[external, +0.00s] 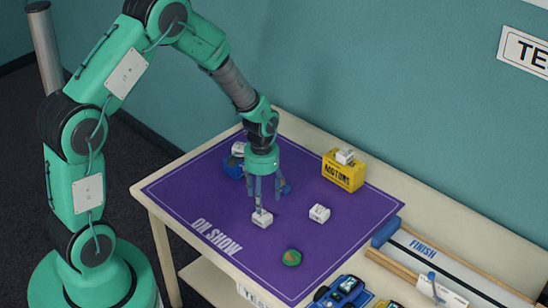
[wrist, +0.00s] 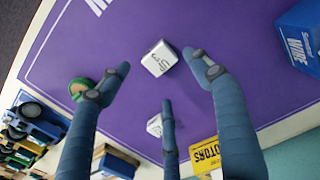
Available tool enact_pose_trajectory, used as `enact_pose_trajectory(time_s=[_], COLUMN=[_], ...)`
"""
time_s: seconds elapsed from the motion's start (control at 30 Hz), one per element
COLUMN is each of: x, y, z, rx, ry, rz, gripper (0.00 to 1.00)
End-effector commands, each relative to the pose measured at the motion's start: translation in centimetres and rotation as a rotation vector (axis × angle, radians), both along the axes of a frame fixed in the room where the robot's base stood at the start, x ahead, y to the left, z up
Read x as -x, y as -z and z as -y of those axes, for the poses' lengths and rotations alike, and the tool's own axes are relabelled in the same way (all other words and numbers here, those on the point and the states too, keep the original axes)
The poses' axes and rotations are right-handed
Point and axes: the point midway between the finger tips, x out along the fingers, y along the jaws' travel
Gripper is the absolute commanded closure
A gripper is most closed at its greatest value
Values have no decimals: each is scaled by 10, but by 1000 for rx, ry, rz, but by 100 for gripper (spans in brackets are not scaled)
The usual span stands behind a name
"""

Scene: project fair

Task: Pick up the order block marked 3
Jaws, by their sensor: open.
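A white block (external: 262,219) sits on the purple mat just under my gripper (external: 267,198). In the wrist view this block (wrist: 158,58) lies between the spread fingertips of my gripper (wrist: 162,82). Its dark mark looks like a 3, turned sideways, but I cannot read it for certain. A second white block (external: 319,213) stands to its right; in the wrist view it (wrist: 154,125) is partly hidden behind the lower finger, and its mark is unclear. My gripper is open and empty, pointing down, with a finger close to the first block.
A yellow MOTORS box (external: 343,176) holds a white part on top. A blue WIRE box (wrist: 304,40) is at the mat's back left. A green round thing (external: 292,257) lies near the front. Toy cars (external: 342,292) and a FINISH track (external: 440,262) are at right.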

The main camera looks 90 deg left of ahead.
Motion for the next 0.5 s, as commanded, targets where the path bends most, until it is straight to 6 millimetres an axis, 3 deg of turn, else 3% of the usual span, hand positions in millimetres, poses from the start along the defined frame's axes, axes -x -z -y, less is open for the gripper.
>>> enact_pose_trajectory(time_s=[0.2, 0.5], x=[0, 0], y=[25, 29], z=[0, 0], rx=[0, -1], ry=[0, 0], rz=[0, 1], gripper=[36, 36])
